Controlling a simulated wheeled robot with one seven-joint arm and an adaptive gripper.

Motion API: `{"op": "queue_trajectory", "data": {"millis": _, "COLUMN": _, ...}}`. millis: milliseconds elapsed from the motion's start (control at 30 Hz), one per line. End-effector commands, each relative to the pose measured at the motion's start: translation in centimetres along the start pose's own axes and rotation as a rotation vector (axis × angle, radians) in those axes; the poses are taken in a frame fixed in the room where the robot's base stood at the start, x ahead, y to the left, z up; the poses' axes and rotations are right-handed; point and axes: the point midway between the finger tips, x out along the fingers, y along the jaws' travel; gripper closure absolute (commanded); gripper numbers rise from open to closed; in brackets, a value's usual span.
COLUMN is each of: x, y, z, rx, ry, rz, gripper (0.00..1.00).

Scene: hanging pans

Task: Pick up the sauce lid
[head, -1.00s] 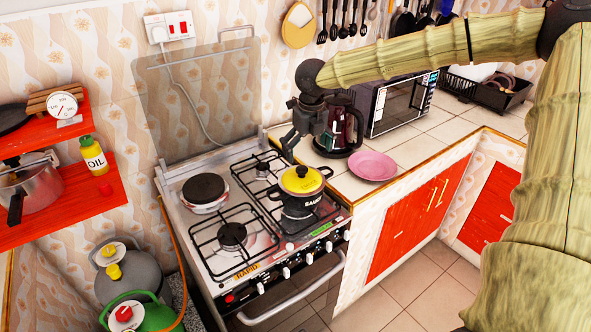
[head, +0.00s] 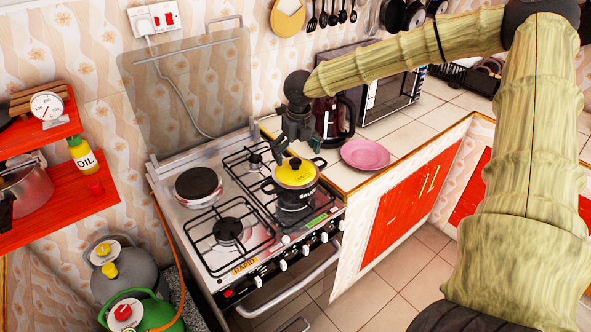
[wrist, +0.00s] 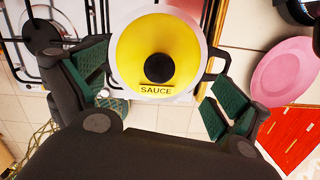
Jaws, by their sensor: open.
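The sauce lid (head: 296,172) is yellow with a dark round knob, and sits on a dark sauce pot (head: 294,196) on the stove's right front burner. In the wrist view the lid (wrist: 132,50) shows from above inside a pale rim, near a "SAUCE" label. My gripper (head: 297,152) is open just above the lid in the head view. In the wrist view my gripper (wrist: 157,98) has its green-padded fingers spread to either side, nearer the camera than the lid. Nothing is held.
A pink plate (head: 365,154) lies on the counter right of the pot. A dark kettle (head: 335,115) and a microwave (head: 390,95) stand behind. A raised glass stove cover (head: 190,85) is at the back left. Red shelves (head: 75,190) hold an oil bottle (head: 82,155).

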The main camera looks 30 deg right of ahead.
Motion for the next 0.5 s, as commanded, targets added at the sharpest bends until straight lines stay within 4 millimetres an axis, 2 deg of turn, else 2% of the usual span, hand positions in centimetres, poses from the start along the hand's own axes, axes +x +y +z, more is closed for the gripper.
{"op": "queue_trajectory", "data": {"millis": 300, "x": 3.2, "y": 0.0, "z": -0.2, "rx": -0.001, "ry": 0.002, "rz": 0.0, "gripper": 0.01}}
{"op": "queue_trajectory", "data": {"millis": 500, "x": 4.0, "y": 0.0, "z": -0.2, "rx": -0.002, "ry": 0.0, "rz": 0.0, "gripper": 0.01}}
